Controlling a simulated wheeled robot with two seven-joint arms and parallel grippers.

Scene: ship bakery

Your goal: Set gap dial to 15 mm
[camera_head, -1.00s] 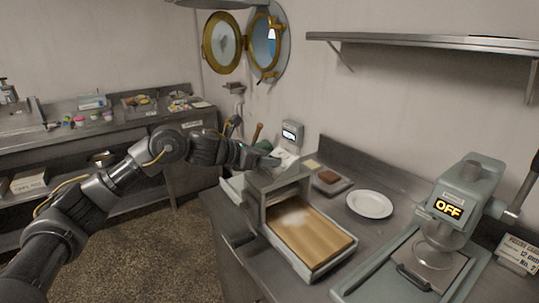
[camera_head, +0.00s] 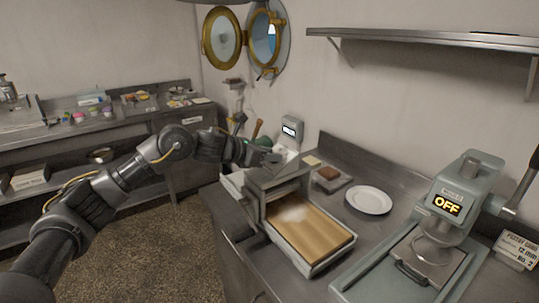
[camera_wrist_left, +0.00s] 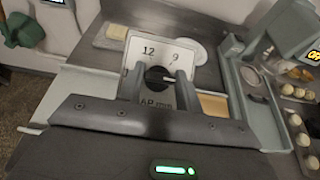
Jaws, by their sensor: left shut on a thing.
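The dough sheeter (camera_head: 262,184) stands on the right counter, with a wooden board (camera_head: 310,236) dusted white in its tray. My left gripper (camera_wrist_left: 158,84) is shut on this knob, one finger on each side. In the head view my left gripper (camera_head: 272,158) is at the sheeter's top. The fingers hide part of the dial, and its pointer setting cannot be read. My right gripper is not seen.
A white plate (camera_head: 368,200) and a brown block (camera_head: 327,173) lie behind the sheeter. A small display unit (camera_head: 291,130) stands behind. A wall shelf (camera_head: 430,40) hangs above.

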